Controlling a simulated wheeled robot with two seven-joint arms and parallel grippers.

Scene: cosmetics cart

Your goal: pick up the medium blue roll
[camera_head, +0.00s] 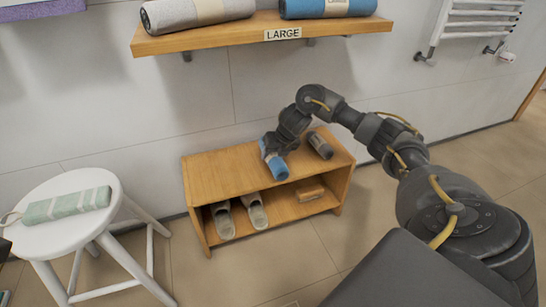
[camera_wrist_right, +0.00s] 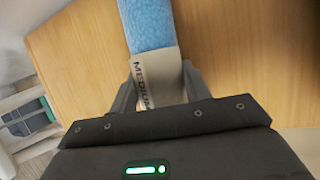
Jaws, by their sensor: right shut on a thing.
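The medium blue roll (camera_head: 277,166) lies on top of the low wooden bench (camera_head: 215,178). In the right wrist view, the blue roll (camera_wrist_right: 147,22) has a pale band (camera_wrist_right: 157,68) that reads MEDIUM. My right gripper (camera_head: 271,148) reaches down to the roll from above. In the wrist view, its fingers (camera_wrist_right: 158,85) are on both sides of the banded part, shut on the roll. The gripper hides part of the roll in the head view. I cannot tell whether the roll is clear of the bench top. My left gripper is not in view.
A grey roll (camera_head: 320,145) lies just right of the blue one. Slippers (camera_head: 240,218) and a wooden brush-like item (camera_head: 310,190) sit on the bench's lower shelf. A LARGE-labelled shelf (camera_head: 225,37) hangs above.

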